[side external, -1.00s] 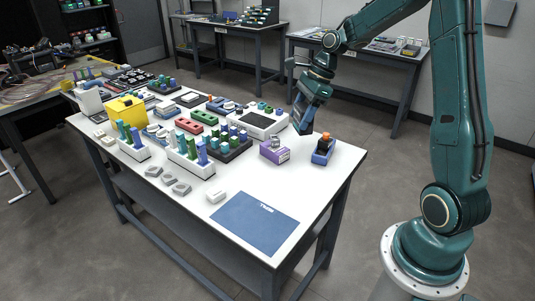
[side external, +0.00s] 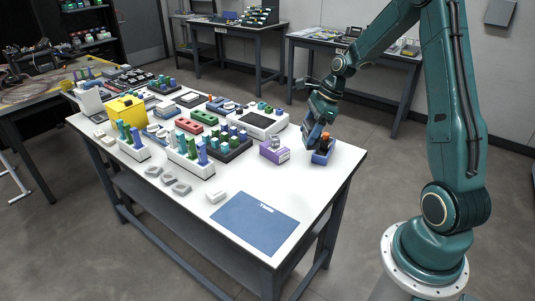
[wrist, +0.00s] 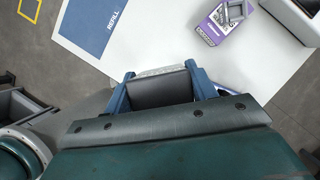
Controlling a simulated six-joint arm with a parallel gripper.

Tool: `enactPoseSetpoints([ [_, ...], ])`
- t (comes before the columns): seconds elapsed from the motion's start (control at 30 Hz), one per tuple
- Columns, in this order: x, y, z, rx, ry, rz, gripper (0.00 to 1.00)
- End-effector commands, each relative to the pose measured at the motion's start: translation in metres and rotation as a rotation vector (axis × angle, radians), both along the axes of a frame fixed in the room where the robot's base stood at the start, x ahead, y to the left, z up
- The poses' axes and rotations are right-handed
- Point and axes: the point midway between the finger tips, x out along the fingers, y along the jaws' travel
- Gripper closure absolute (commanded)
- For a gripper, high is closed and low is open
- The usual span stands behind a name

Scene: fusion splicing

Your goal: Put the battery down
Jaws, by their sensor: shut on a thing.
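My gripper (side external: 310,138) is low over the right end of the white table, between the purple box and the blue bin. In the wrist view, its two blue fingers (wrist: 162,84) are shut on a dark grey block with a light grey edge, which I take for the battery (wrist: 160,92). In the side view the gripper mostly hides the battery, and I cannot tell whether it touches the table. The blue bin (side external: 320,158) holds a black item with an orange top (side external: 326,137). In the wrist view the bin is nearly all hidden behind the gripper.
The purple box (side external: 274,152) with a small metal part on top stands just left of my gripper. A blue mat (side external: 255,222) lies at the near corner. White table surface between mat and box is clear. Racks of coloured cylinders (side external: 190,160) stand further left.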

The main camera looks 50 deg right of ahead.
Motion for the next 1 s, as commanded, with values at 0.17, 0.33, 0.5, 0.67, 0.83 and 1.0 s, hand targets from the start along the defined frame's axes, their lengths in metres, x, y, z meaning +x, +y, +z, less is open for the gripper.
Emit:
enactPoseSetpoints([
  [0.17,0.000,0.001,-0.035,0.003,0.003,0.001,0.76],
  [0.33,0.000,0.001,-0.066,0.004,0.002,0.001,0.76],
  [0.5,0.000,0.000,-0.089,0.001,0.001,0.000,0.76],
  [0.67,0.000,0.000,-0.097,0.000,-0.002,0.001,0.76],
  [0.83,0.001,0.000,-0.098,0.000,-0.002,0.001,0.76],
  [1.0,0.000,0.000,-0.107,0.001,0.000,0.001,0.76],
])
